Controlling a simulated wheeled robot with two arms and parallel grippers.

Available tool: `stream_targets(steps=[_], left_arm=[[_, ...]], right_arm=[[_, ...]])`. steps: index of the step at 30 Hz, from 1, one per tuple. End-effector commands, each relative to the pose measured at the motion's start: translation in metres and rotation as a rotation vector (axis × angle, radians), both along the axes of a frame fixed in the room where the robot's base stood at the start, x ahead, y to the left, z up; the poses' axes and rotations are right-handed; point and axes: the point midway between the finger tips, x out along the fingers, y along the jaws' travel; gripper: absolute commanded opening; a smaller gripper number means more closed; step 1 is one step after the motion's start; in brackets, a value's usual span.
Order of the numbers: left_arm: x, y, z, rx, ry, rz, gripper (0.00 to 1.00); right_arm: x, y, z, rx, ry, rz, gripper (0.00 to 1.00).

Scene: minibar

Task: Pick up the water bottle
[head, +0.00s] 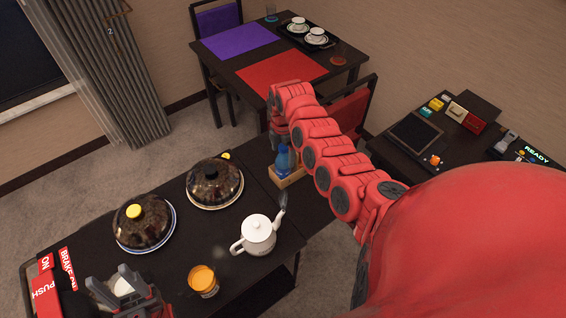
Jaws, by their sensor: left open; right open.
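The blue water bottle (283,160) stands upright in a small wooden box (291,180) at the far right end of the dark cart. My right arm reaches over from the right and bends down behind the bottle. My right gripper (279,141) is at its end, close to the bottle's top and partly hidden by my own arm. Whether it touches the bottle is unclear. My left gripper (122,287) is open at the bottom left, over the near end of the cart, far from the bottle. A white round item shows between its fingers, seemingly below them.
The cart (167,272) also holds two domed plates (143,222) (214,183), a white teapot (259,235) and an orange-topped can (203,281). A table with purple and red mats (281,72) stands behind. A dark counter (402,158) is at the right.

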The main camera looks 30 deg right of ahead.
Motion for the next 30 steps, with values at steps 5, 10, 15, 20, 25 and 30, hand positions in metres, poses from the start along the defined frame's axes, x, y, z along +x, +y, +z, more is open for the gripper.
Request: stream_targets(steps=[5, 10, 15, 20, 25, 30], left_arm=[[0.0000, 0.0000, 0.0032, 0.000, 0.001, 0.000, 0.50], [0.0001, 0.0000, 0.0027, 0.000, 0.001, 0.000, 0.50], [0.0001, 0.0000, 0.0027, 0.000, 0.001, 0.000, 0.50], [0.0001, 0.0000, 0.0027, 0.000, 0.001, 0.000, 0.50], [0.0001, 0.0000, 0.0027, 0.000, 0.001, 0.000, 0.50], [0.0001, 0.0001, 0.0028, 0.000, 0.001, 0.000, 0.50]], right_arm=[[-0.0003, -0.0008, -0.0118, -0.001, 0.000, -0.002, 1.00], [-0.0001, -0.0011, -0.0116, -0.001, -0.001, -0.002, 0.91], [-0.0002, -0.0011, -0.0114, -0.001, -0.001, -0.002, 0.60], [-0.0001, -0.0012, -0.0113, -0.001, -0.001, -0.002, 0.32], [-0.0001, -0.0013, -0.0113, -0.001, -0.001, -0.003, 0.01], [-0.0001, -0.0014, -0.0112, -0.001, -0.001, -0.003, 0.00]])
